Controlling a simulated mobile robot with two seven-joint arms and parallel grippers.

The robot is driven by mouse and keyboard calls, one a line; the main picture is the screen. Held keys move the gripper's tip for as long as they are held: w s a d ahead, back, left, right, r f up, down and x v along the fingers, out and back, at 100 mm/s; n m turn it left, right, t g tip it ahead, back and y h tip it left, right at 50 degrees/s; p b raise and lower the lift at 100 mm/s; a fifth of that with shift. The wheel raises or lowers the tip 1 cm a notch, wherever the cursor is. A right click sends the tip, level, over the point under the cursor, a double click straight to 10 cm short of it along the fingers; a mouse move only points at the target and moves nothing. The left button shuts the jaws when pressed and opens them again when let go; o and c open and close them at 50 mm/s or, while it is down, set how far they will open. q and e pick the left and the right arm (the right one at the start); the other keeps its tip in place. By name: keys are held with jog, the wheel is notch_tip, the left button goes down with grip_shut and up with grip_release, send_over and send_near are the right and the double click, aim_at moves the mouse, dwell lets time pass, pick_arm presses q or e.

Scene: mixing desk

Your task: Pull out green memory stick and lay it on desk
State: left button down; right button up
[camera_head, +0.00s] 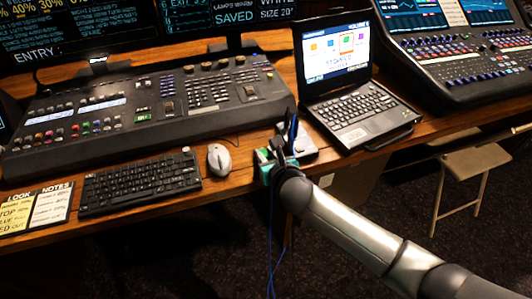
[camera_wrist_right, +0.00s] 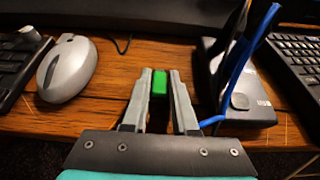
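The green memory stick (camera_wrist_right: 159,82) shows between the fingertips of my right gripper (camera_wrist_right: 161,88) in the right wrist view. The fingers lie close along its two sides, and I see it as gripped there. It is clear of the grey USB box (camera_wrist_right: 250,100), which stands just to its right on the wooden desk (camera_wrist_right: 75,118). In the head view my right gripper (camera_head: 282,148) is over the desk's front edge, between the mouse and the laptop. My left gripper is in neither view.
A silver mouse (camera_head: 219,159) and a black keyboard (camera_head: 140,183) are left of the gripper. A laptop (camera_head: 352,98) is at the right. A mixing console (camera_head: 150,105) stands behind. A blue cable (camera_wrist_right: 243,68) rises by the USB box. Bare wood shows between mouse and box.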

jog(key=o, duration=0.4)
jog(key=shift+s+d+r+p, duration=0.15)
jog(key=shift+s+r+p, duration=0.15)
jog(key=shift+s, duration=0.15)
jog(key=shift+p+v, duration=2.25)
jog(key=shift+v, duration=4.85)
jog(key=shift+f, duration=0.1)
